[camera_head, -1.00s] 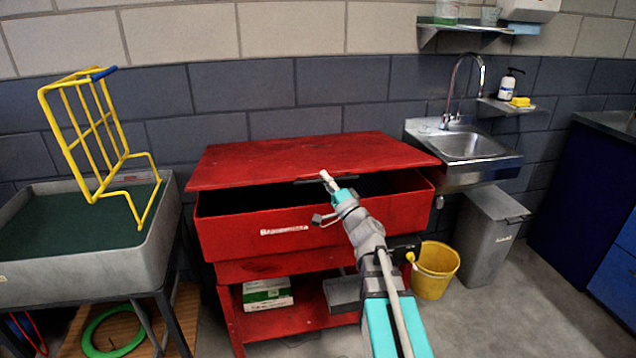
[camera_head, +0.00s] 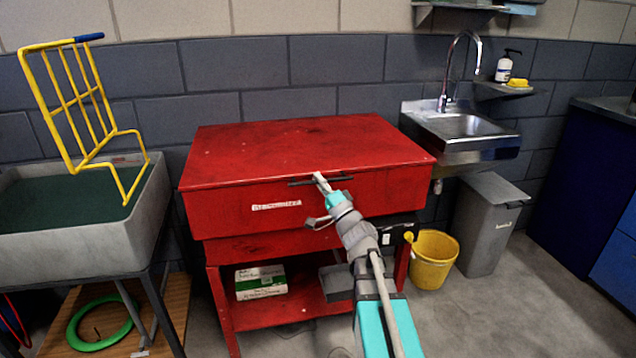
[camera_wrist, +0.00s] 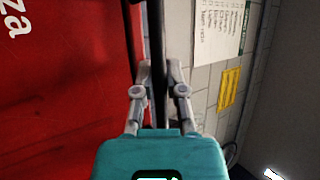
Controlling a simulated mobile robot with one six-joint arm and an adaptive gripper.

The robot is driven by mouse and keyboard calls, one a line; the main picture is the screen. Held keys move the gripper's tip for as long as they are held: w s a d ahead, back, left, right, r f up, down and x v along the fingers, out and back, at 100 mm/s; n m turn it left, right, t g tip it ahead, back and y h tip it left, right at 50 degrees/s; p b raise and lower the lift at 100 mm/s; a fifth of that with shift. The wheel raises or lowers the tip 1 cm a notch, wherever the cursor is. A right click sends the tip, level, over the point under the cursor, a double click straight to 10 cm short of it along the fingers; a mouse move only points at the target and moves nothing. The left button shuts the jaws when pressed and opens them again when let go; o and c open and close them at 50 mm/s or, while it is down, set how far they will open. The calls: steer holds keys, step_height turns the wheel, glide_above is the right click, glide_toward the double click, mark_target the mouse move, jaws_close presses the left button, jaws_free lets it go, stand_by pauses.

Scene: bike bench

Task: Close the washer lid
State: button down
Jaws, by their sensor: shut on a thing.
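The red washer (camera_head: 360,195) stands against the wall in the head view. Its red lid (camera_head: 300,145) lies flat on top of the tub, with no dark gap visible at the front. A dark bar handle (camera_head: 301,183) runs along the lid's front edge. My gripper (camera_head: 319,179) is at the middle of that handle. In the wrist view my gripper (camera_wrist: 159,75) has its fingers on either side of the dark handle bar (camera_wrist: 156,40), shut on it. The washer's red front (camera_wrist: 60,90) fills the left of that view.
A grey sink basin (camera_head: 80,235) with a yellow rack (camera_head: 75,100) stands at left. A steel sink (camera_head: 465,128), a grey bin (camera_head: 485,225) and a yellow bucket (camera_head: 432,262) are at right. A box (camera_head: 261,281) sits on the shelf below the washer.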

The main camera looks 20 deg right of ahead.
steer(key=shift+s+f, duration=0.15)
steer(key=shift+f, duration=0.2)
steer(key=c, duration=0.7)
jaws_free()
steer(key=shift+f, duration=0.15)
